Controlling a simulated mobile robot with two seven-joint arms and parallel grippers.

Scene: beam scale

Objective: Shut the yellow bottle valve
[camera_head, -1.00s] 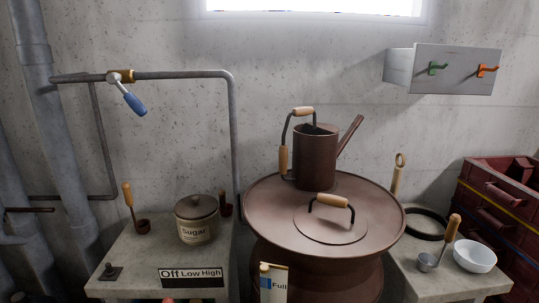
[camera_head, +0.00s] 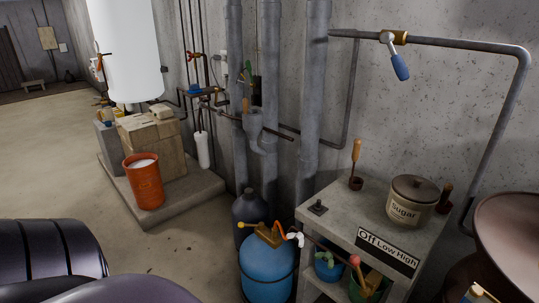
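A blue gas bottle (camera_head: 268,272) stands on the floor at the lower middle, left of the concrete bench. A yellow valve (camera_head: 264,234) sits on its top, with a thin yellow arm reaching left to a small round end. A white fitting joins its right side to a thin pipe running towards the bench. I cannot tell from here whether the valve is open or shut.
A dark bottle (camera_head: 250,212) stands right behind the blue one. The concrete bench (camera_head: 330,222) with a sugar pot (camera_head: 411,200) is to the right. An orange bucket (camera_head: 144,182) is on a slab at left. Clear floor (camera_head: 150,250) lies left of the bottles.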

